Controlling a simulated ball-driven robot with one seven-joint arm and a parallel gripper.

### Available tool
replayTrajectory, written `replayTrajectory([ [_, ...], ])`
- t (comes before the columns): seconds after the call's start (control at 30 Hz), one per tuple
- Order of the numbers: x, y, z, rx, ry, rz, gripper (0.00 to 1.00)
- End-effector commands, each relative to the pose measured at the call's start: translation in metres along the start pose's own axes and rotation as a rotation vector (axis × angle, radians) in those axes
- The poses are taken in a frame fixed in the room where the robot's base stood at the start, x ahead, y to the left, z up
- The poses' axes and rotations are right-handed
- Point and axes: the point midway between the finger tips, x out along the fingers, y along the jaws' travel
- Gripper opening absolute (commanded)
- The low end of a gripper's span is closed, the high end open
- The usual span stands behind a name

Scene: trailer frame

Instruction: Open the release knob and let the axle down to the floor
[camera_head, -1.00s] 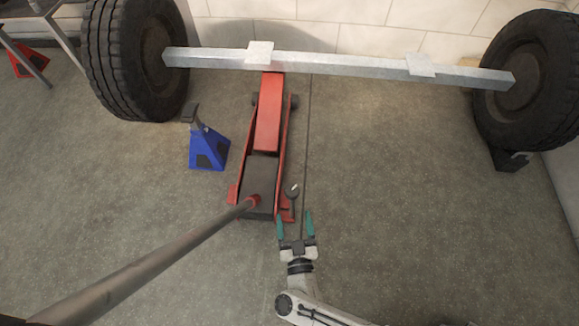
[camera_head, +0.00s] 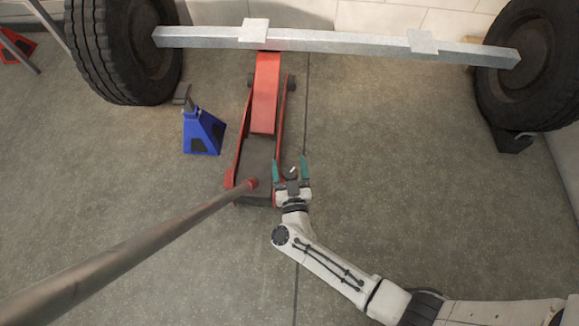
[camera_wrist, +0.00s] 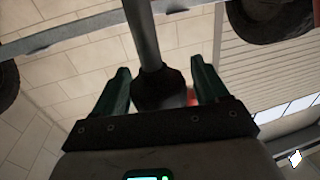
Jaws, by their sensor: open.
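The floor jack's red lifting arm (camera_head: 265,95) stands under the middle of the grey axle beam (camera_head: 335,42). The axle has a big tyre at each end. The dark release knob (camera_head: 291,174), with a pale mark, is at the jack's rear right side. My gripper (camera_head: 291,168) is open, its green fingers on either side of the knob. In the wrist view, a dark lobed piece (camera_wrist: 158,88) sits between the open fingers, with a grey rod rising above it. I cannot tell whether the fingers touch the knob.
The jack's long handle (camera_head: 150,235) slopes down to the lower left from a red socket. A blue stand (camera_head: 203,133) stands left of the jack, near the left tyre (camera_head: 112,55). A dark block (camera_head: 510,142) is below the right tyre (camera_head: 540,65). Floor right of the jack is clear.

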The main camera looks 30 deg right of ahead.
Motion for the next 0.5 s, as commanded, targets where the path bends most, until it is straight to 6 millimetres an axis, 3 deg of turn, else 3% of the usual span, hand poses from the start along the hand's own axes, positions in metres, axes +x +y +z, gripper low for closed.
replayTrajectory([
  [0.2,0.0003,0.0001,-0.0003,0.000,0.000,0.000,0.73],
  [0.5,0.0001,0.0001,-0.0002,0.000,0.000,0.000,0.45],
])
